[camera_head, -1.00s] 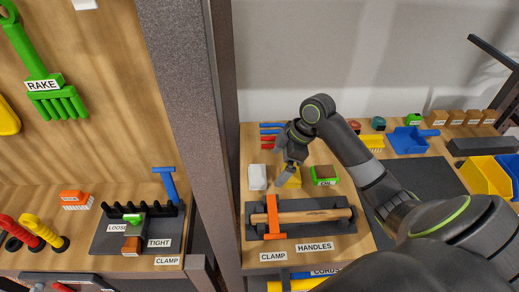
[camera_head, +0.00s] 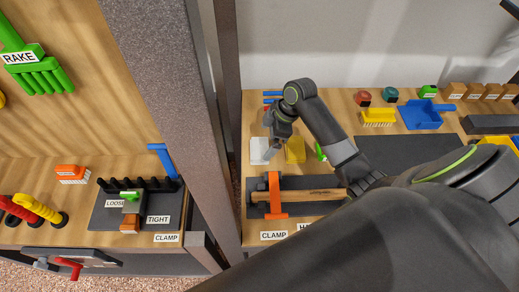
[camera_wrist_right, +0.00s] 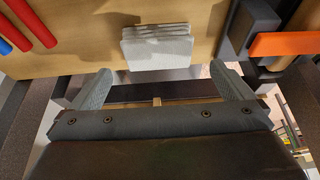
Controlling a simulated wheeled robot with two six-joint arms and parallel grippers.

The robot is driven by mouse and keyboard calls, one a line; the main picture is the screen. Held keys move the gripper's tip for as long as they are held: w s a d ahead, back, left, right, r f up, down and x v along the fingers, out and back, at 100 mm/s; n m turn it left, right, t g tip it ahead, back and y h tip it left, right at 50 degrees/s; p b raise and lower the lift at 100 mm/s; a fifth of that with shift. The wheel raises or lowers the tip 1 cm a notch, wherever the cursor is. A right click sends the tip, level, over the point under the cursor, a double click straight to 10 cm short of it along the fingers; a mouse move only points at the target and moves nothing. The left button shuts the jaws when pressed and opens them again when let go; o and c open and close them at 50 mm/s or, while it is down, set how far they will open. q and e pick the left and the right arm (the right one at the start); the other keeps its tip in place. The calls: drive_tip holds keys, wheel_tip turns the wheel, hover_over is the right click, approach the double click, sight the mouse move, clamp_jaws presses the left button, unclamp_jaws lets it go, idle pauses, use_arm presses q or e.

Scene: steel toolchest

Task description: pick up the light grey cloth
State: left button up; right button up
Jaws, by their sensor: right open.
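The light grey cloth (camera_head: 260,150) lies folded in a flat stack on the wooden bench, at the left end of a short row. In the right wrist view the folded cloth (camera_wrist_right: 157,50) shows its layered edge, just beyond the gap between my fingers. My right gripper (camera_head: 271,139) is at the cloth's right side in the head view, partly in front of it. In the wrist view my right gripper (camera_wrist_right: 163,86) has its two fingers wide apart with nothing between them. My left gripper is not in view.
A yellow block-like item (camera_head: 295,150) is right of the cloth. An orange clamp (camera_head: 275,194) holds a wooden handle in front. Red bars (camera_wrist_right: 32,22) lie left of the cloth in the wrist view. A thick steel post (camera_head: 180,100) stands left of the bench.

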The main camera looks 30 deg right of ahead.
sight(261, 148)
drive_tip(key=shift+x, duration=3.05)
drive_tip(key=shift+d+f, duration=0.1)
drive_tip(key=shift+d, duration=0.1)
drive_tip(key=c, duration=0.9)
